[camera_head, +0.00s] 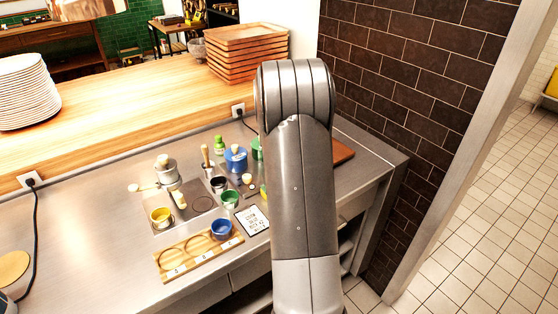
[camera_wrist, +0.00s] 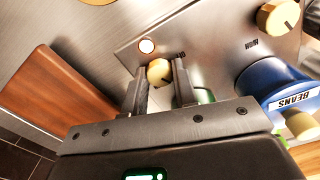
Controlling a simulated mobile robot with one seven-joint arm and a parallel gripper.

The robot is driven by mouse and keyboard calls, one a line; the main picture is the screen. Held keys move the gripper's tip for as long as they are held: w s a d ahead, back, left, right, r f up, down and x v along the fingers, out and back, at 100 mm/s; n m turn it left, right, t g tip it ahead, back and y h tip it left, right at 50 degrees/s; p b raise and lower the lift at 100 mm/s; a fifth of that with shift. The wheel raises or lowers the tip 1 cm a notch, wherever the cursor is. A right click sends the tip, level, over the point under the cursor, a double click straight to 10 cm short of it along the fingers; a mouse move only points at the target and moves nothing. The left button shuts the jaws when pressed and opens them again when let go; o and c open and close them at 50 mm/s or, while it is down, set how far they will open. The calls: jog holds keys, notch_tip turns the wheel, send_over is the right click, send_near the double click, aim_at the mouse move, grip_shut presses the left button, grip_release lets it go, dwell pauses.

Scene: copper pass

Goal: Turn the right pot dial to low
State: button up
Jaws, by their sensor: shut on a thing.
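The small cream dial (camera_wrist: 159,71) sits on the metal control panel in the wrist view, with a dark pointer mark on it. My gripper (camera_wrist: 158,78) has one finger on each side of this dial and is shut on it. A lit round lamp (camera_wrist: 147,46) is beside the dial, and small lettering next to it is partly covered by a finger. In the head view my arm hides the gripper and this dial. A blue pot (camera_wrist: 270,85) labelled BEANS stands near; it also shows in the head view (camera_head: 236,160).
A second cream dial (camera_wrist: 278,15) is on the same panel. A green item (camera_head: 257,148) is partly behind my arm. A brown board (camera_head: 343,152) lies at the counter's right; it also shows in the wrist view (camera_wrist: 50,100). A wooden tray (camera_head: 175,265) and cups crowd the left.

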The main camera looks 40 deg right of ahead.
jog(key=o, duration=1)
notch_tip(320, 180, up, 11)
jog(key=shift+f, duration=0.1)
dwell(0.5)
